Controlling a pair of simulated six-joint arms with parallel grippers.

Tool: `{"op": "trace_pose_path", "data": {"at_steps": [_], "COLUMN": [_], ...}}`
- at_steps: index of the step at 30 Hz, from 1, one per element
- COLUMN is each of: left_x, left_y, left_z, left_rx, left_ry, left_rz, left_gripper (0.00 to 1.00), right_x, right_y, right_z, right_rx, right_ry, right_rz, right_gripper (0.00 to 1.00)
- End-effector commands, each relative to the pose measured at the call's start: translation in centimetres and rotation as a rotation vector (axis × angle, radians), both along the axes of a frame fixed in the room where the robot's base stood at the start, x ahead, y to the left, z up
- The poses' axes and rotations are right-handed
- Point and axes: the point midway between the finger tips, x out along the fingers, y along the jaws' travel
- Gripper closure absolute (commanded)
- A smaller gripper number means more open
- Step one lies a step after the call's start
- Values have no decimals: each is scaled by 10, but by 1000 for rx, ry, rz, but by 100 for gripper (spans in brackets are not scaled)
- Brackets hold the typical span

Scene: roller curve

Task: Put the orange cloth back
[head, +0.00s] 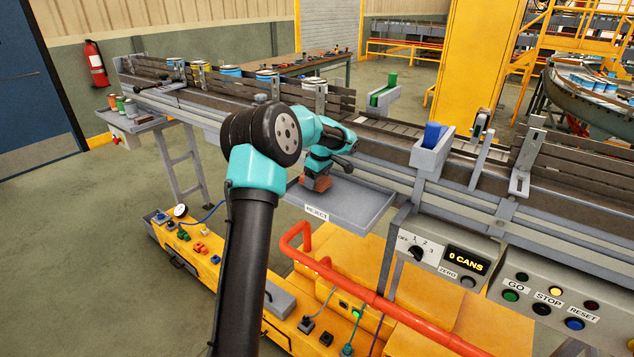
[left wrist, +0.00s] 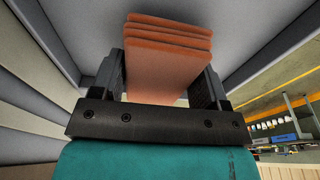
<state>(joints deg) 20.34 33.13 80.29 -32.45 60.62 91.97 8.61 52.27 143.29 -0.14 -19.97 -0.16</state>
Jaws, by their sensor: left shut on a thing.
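The orange cloth (left wrist: 165,60) is a folded stack of several layers. In the left wrist view it sits between the two dark fingers of my left gripper (left wrist: 165,85), which is shut on it. In the head view my left gripper (head: 316,180) points down at the grey tray labelled REJECT (head: 350,203), with the cloth (head: 315,184) at its fingertips, over the tray's left part. I cannot tell whether the cloth touches the tray floor. My right gripper is not in view.
The conveyor (head: 400,150) with its side rails runs behind the tray. A blue block in a grey holder (head: 432,155) stands to the right. Control panels (head: 545,300) are at front right. A red pipe (head: 370,298) and yellow cart (head: 200,260) lie below.

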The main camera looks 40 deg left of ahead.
Motion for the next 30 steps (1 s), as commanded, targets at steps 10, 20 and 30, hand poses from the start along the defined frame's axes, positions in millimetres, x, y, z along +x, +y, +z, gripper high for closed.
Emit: {"op": "trace_pose_path", "data": {"at_steps": [10, 20, 30], "left_x": [0, 0, 0], "left_y": [0, 0, 0], "left_z": [-12, -15, -15], "left_rx": [0, 0, 0], "left_ry": [-1, -1, -1], "left_rz": [0, 0, 0], "left_gripper": [54, 20, 6], "right_x": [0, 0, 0], "right_y": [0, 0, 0], "right_z": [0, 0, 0], "right_rx": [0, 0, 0], "right_ry": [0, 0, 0], "right_rz": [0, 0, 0], "right_gripper": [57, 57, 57]}}
